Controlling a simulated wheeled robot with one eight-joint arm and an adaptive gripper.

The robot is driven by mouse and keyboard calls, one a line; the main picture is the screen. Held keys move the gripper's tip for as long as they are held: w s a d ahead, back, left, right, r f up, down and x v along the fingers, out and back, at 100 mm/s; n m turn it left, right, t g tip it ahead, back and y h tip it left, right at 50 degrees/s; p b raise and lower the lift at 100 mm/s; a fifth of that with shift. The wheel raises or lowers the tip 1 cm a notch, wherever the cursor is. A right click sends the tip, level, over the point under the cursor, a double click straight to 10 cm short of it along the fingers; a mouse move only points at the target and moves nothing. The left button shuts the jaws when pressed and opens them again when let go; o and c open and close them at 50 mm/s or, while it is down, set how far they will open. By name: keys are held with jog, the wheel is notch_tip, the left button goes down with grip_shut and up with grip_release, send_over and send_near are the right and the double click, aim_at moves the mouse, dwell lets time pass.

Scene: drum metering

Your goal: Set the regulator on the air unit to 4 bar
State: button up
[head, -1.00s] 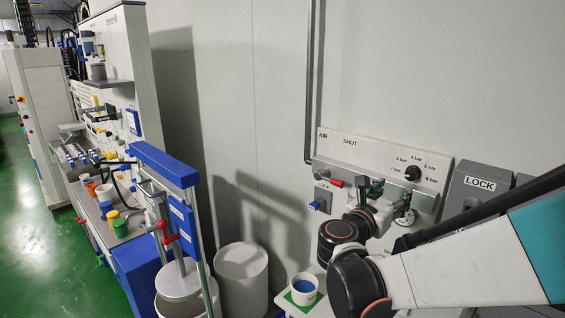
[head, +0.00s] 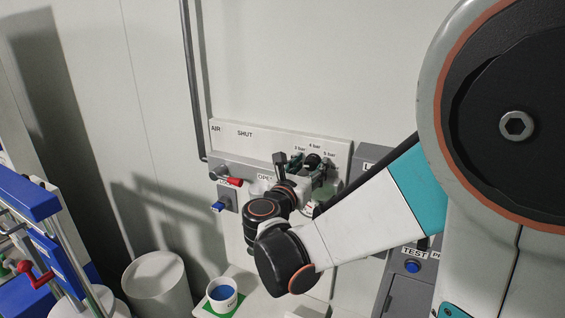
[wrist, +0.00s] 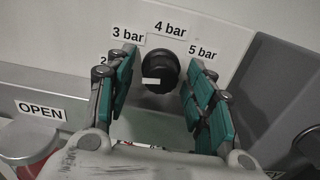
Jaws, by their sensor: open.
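The regulator knob (wrist: 159,72) is black and round, with a short white mark low on its face. In the wrist view it sits below the "4 bar" label, with "3 bar" to the left and "5 bar" to the right; I cannot tell which setting the mark indicates. My gripper (wrist: 158,84) is open, one green-padded finger on each side of the knob, with gaps visible between pads and knob. In the head view the knob (head: 312,160) shows between the fingers on the white air unit panel (head: 270,139); my arm hides the panel's lower part.
A red-handled lever (head: 235,182) and a blue switch (head: 218,206) are left of my gripper. A cup with blue contents (head: 222,293) stands below on a green patch. A grey cabinet with a "TEST" label (head: 413,253) stands to the right. A white bin (head: 157,283) is lower left.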

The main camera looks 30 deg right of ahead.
jog(key=c, duration=1.1)
jog(key=shift+o, duration=0.2)
jog(key=shift+m, duration=0.8)
jog(key=o, duration=1.1)
jog(key=shift+c, duration=0.2)
jog(key=shift+s+a, duration=0.1)
